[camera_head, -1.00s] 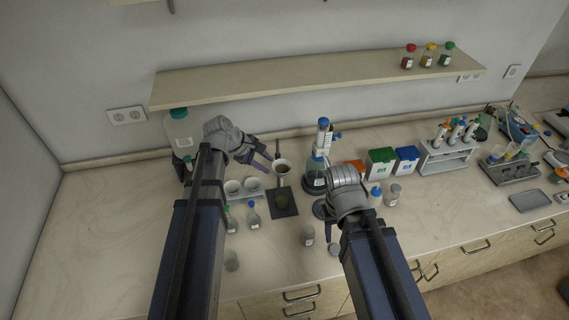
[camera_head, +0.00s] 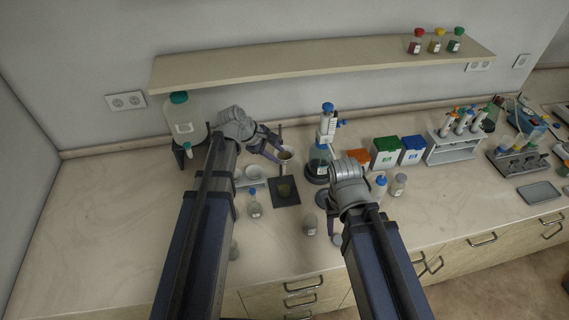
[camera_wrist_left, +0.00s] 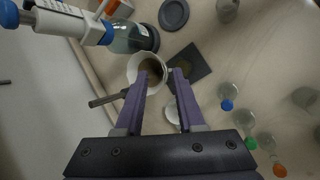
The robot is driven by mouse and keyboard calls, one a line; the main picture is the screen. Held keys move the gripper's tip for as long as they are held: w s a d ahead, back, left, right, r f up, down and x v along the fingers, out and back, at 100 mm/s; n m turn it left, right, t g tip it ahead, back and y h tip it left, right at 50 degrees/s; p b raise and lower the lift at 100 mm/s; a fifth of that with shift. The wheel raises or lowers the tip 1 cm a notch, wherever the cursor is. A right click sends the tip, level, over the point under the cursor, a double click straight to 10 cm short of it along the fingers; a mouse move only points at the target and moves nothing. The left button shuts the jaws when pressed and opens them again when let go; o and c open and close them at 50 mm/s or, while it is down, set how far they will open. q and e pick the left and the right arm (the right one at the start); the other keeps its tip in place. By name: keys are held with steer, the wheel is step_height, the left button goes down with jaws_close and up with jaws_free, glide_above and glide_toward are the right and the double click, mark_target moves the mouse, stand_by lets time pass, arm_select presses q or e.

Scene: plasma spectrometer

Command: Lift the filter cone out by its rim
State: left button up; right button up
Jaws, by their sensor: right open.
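The white filter cone (camera_head: 287,159) stands in its holder on a stand with a dark base plate (camera_head: 291,200); brown matter shows inside the cone (camera_wrist_left: 137,64) in the left wrist view. My left gripper (camera_head: 279,151) is at the cone from its left in the head view. In the left wrist view its purple fingers (camera_wrist_left: 165,71) are apart. One fingertip is over the cone's mouth, the other just outside the rim; whether either touches cannot be told. My right gripper (camera_head: 333,222) is open and empty, low over the bench to the right.
A beaker (camera_head: 286,188) stands on the base plate below the cone. A dispenser bottle (camera_head: 319,158) stands close to the right.

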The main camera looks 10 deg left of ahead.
mark_target(289, 152)
arm_select(q)
steer(key=b+x, duration=0.1)
steer(key=x, duration=0.2)
steer(key=shift+b, duration=0.3)
jaws_close()
stand_by(1.1)
